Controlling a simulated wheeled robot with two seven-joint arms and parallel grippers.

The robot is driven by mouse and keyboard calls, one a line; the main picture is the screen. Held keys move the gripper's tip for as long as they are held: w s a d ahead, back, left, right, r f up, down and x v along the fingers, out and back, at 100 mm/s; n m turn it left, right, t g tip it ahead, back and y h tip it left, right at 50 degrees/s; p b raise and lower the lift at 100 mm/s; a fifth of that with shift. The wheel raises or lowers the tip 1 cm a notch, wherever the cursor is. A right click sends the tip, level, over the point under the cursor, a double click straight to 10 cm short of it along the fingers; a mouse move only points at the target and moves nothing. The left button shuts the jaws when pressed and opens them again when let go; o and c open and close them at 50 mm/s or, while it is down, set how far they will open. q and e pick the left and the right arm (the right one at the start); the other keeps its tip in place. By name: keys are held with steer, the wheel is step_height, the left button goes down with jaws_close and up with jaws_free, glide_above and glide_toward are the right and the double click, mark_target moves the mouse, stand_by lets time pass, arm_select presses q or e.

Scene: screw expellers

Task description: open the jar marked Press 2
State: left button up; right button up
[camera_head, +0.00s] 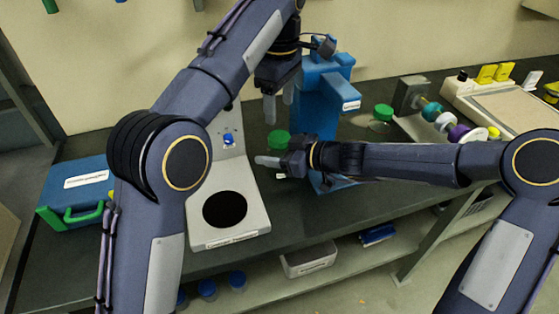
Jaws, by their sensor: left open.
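A green-lidded jar (278,138) stands at the foot of a blue press-like machine (318,105). Its body is mostly hidden behind my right gripper. A second green-lidded jar (382,111) stands to the right of the blue machine, its body clear. I cannot read a Press 2 mark on either jar. My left gripper (278,106) is open, pointing down, above the first jar and apart from its lid. My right gripper (266,160) points left, level with the first jar's body, in front of it. Whether it touches or grips the jar is unclear.
A white device with a black round plate (225,209) stands left of the jar. A blue case with a green handle (75,195) lies farther left. Colored rollers (445,122) and a tray machine (500,100) stand at the right. A bin (308,261) is on the lower shelf.

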mark_target(279, 136)
jaws_close()
arm_select(q)
steer(key=m, duration=1)
steer(key=shift+m, duration=0.4)
steer(key=m, duration=1.4)
steer(key=shift+m, duration=0.3)
steer(key=m, duration=0.9)
steer(key=shift+m, duration=0.3)
steer(key=m, duration=0.5)
steer(key=shift+f+m, duration=0.3)
steer(key=shift+f, duration=3.7)
